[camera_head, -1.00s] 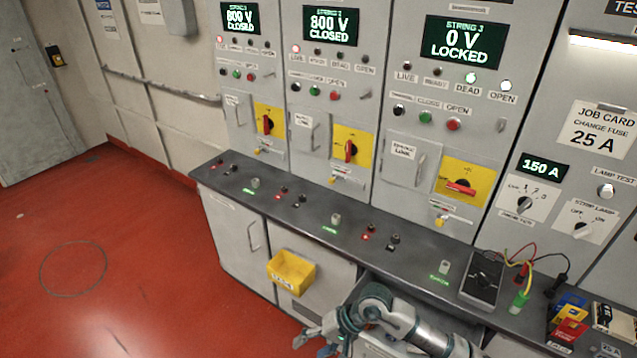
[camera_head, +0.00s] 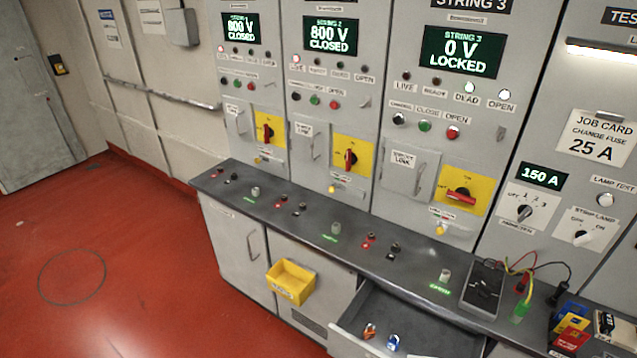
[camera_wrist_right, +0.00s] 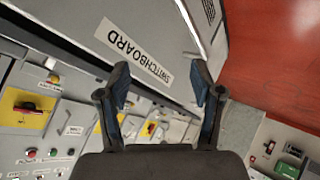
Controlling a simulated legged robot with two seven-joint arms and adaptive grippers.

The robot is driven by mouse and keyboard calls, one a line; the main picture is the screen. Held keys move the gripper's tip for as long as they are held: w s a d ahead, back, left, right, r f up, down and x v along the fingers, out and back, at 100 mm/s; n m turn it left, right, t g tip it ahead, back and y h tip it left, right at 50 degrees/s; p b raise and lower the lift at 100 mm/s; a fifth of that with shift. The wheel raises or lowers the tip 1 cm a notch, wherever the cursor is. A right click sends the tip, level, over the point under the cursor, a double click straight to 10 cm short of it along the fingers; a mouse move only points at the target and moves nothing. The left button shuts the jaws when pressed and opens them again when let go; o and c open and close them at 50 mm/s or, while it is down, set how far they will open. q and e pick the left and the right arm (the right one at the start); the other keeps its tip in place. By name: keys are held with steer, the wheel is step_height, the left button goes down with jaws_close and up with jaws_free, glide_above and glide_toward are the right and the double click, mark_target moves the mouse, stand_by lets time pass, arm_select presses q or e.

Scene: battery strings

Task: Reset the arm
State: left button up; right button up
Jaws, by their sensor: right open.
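My right gripper (camera_wrist_right: 161,95) shows in the right wrist view with its two fingers spread and nothing between them. Behind it are a grey panel labelled SWITCHBOARD (camera_wrist_right: 135,48) and the battery string cabinets with a yellow switch plate (camera_wrist_right: 25,112). In the head view neither arm shows. String 3 (camera_head: 462,52) reads 0 V LOCKED, with its red-handled switch (camera_head: 460,196) on a yellow plate. Strings 1 (camera_head: 240,28) and 2 (camera_head: 330,36) read 800 V CLOSED. My left gripper is out of view.
An open drawer (camera_head: 425,325) below the grey counter (camera_head: 320,240) holds an orange item (camera_head: 370,331) and a blue padlock-like item (camera_head: 393,342). A yellow bin (camera_head: 291,281) hangs on the cabinet front. A meter (camera_head: 483,288) stands on the counter. The red floor at left is clear.

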steer(key=s+f+m+g, duration=0.3)
steer(key=s+f, duration=0.1)
steer(key=s, duration=0.4)
steer(key=s+f+m+g, duration=0.2)
steer(key=s+f+g, duration=0.2)
steer(key=s, duration=0.3)
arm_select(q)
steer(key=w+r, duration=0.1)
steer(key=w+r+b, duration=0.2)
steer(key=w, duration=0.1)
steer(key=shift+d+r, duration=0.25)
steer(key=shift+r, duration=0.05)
arm_select(e)
steer(key=s+f, duration=0.2)
steer(key=f, duration=1.3)
steer(key=s+f+g, duration=0.1)
steer(key=s+f, duration=0.1)
steer(key=f, duration=1.3)
steer(key=shift+s+d+f+y, duration=0.25)
steer(key=shift+s+d+y, duration=0.05)
steer(key=shift+d+y, duration=0.15)
steer(key=shift+c, duration=0.3)
